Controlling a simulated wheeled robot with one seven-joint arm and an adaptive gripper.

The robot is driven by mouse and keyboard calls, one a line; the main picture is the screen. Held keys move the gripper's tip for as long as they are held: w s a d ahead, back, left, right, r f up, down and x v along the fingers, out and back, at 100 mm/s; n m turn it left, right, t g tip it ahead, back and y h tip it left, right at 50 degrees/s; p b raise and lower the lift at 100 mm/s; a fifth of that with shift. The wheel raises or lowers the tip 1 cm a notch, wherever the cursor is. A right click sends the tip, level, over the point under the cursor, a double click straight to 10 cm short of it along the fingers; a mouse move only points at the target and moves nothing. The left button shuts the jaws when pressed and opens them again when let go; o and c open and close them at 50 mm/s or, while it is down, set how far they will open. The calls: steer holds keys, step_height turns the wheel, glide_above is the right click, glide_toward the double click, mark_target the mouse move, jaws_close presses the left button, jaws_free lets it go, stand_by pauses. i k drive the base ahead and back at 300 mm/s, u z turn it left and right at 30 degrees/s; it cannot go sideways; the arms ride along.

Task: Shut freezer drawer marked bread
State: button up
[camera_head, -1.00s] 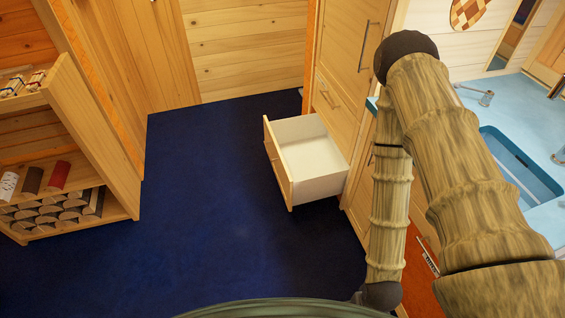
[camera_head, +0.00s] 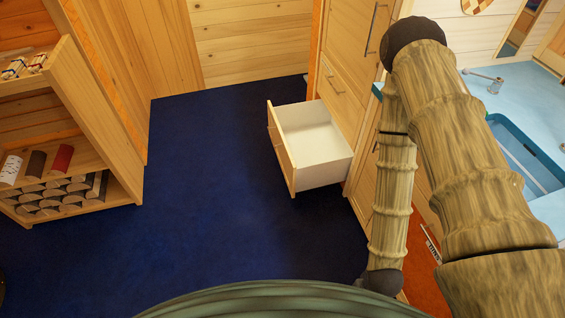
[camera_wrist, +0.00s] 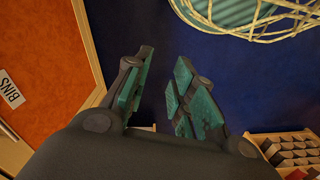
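An open drawer (camera_head: 316,158) stands pulled out low from the tall wooden cabinet in the head view. It has a light wood front and a white interior that looks empty. No bread marking can be read on it. My gripper (camera_wrist: 158,92) shows in the wrist view with its dark, teal-padded fingers apart and nothing between them. In the head view my arm hangs in front of the cabinets right of the drawer, and my gripper is hidden there. I cannot make out the drawer in the wrist view.
A wooden shelf (camera_head: 112,178) with several rolls stands at the left. Blue floor (camera_head: 200,200) lies clear between it and the drawer. The tall cabinet (camera_head: 345,60) and a blue sink counter (camera_head: 540,110) line the right. An orange panel (camera_wrist: 45,60) is marked BINS.

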mark_target(312, 152)
steer(key=k, duration=0.65)
steer(key=u, duration=0.45)
steer(key=i, duration=1.15)
steer(key=u, duration=0.5)
